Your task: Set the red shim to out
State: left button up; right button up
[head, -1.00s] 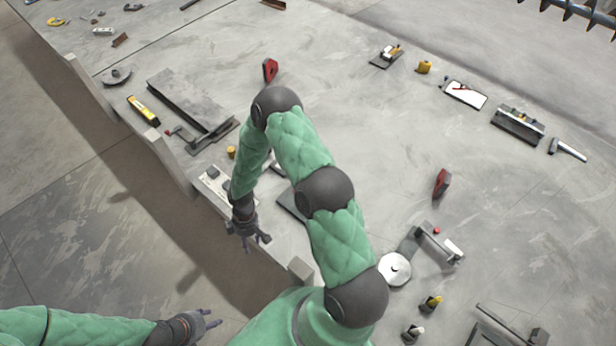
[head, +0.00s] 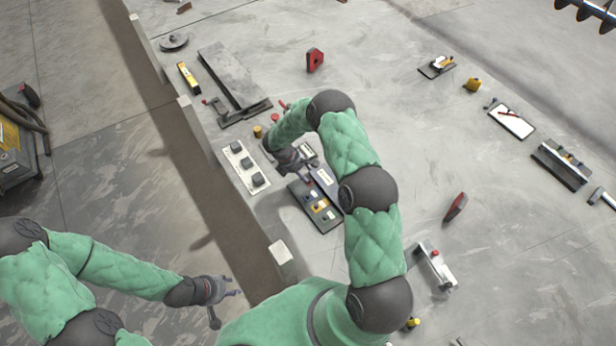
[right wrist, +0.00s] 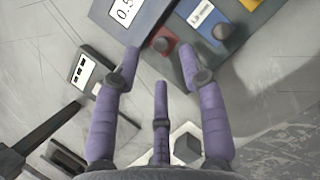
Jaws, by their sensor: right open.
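A dark panel (head: 301,207) with a row of small coloured pieces stands on the grey table in the head view. The right wrist view shows its red piece (right wrist: 164,42), probably the red shim, beside a blue piece (right wrist: 201,16) and a "0.5" label (right wrist: 125,9). My right gripper (head: 303,166) is over the panel's far end. In the right wrist view its open, empty fingers (right wrist: 160,72) point at the panel, with the red piece just beyond the gap between the upper two. My left gripper (head: 235,287) is open and empty, off the table's edge.
A small dark device with a white display (right wrist: 83,72) is left of my fingers in the right wrist view. Low grey posts (head: 283,257) line the table edge.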

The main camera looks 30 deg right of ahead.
aim_at(309, 179)
jog(key=shift+x, duration=2.25)
